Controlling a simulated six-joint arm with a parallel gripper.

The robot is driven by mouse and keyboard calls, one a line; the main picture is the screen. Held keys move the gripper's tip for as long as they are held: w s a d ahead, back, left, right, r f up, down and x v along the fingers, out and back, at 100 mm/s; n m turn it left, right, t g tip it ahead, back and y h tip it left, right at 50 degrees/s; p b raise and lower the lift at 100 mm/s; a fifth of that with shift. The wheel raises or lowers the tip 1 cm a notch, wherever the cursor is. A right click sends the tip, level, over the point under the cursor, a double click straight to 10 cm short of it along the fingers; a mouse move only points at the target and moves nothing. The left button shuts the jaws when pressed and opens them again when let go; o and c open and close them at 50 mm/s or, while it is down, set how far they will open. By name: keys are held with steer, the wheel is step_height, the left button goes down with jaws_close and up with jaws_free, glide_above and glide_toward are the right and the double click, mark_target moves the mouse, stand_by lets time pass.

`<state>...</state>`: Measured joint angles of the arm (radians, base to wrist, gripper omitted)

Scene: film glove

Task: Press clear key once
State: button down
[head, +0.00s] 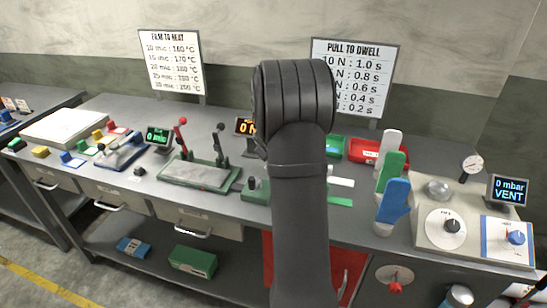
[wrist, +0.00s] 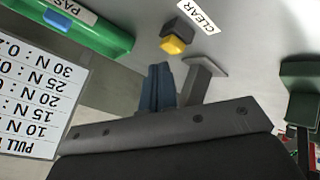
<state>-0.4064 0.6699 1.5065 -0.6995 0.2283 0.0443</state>
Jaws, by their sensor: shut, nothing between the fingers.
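The clear key (wrist: 173,43) is a small yellow block on a dark base in the wrist view, beside a white label reading CLEAR (wrist: 198,15). My gripper (wrist: 158,70) shows below it in the wrist view, with its two dark bluish fingers together and nothing between them. The fingertips lie a little below and left of the key in the picture and look apart from it. In the head view my arm hides both the gripper and the key.
A grey post (wrist: 198,82) stands close to the right of the fingers. A green tray (wrist: 95,30) labelled PASS is at upper left in the wrist view. The pull-to-dwell sign (head: 352,78) stands behind. A red tray (head: 368,150) and colored gloves (head: 392,200) are right of my arm.

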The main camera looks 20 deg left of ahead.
steer(key=shift+r, duration=2.5)
steer(key=shift+r, duration=1.9)
